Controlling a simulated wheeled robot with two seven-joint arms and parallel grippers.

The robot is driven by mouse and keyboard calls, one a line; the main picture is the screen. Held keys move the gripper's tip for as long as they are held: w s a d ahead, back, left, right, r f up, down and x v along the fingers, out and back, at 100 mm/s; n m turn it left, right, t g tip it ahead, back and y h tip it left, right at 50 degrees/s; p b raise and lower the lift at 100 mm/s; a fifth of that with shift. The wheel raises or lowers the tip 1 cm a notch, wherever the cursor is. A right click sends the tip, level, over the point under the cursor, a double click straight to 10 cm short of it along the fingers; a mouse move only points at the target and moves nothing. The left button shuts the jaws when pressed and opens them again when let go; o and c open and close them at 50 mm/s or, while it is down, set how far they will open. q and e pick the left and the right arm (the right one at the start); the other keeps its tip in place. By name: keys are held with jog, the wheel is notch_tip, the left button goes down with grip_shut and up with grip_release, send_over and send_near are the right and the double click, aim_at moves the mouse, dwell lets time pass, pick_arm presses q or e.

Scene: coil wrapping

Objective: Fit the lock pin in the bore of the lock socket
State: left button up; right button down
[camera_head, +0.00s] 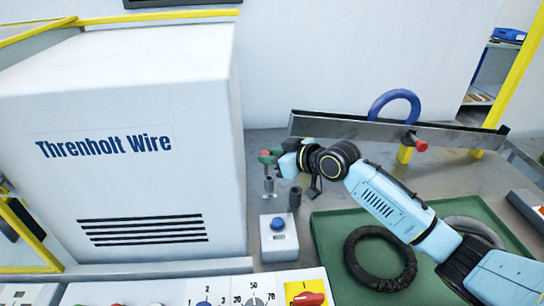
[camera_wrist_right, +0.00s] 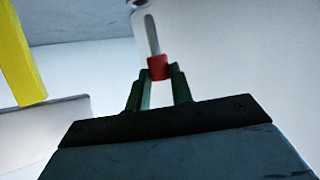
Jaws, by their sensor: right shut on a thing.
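My right gripper (camera_head: 268,158) reaches in from the right, over the bench beside the white cabinet. Its dark green fingers are shut on the red end of the lock pin, which shows in the right wrist view (camera_wrist_right: 158,67). A grey slotted body (camera_wrist_right: 147,32) extends beyond the red end there. In the head view, a small grey upright part (camera_head: 268,186) and a dark cylinder (camera_head: 295,197) stand below the gripper. I cannot tell for sure which is the lock socket, and its bore is not clear. My left gripper is not in view.
The white cabinet (camera_head: 150,100) stands close on the left. A blue-button box (camera_head: 279,238) and a control panel (camera_head: 205,291) are in front. A green tray (camera_head: 335,240) holds a black coil (camera_head: 379,259). A metal rail (camera_head: 350,128) with a blue ring (camera_head: 394,104) crosses behind.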

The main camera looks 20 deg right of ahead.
jog(key=shift+d, duration=0.1)
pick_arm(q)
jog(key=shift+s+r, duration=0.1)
pick_arm(e)
jog(key=shift+s+d, duration=0.1)
jog(key=shift+d, duration=0.15)
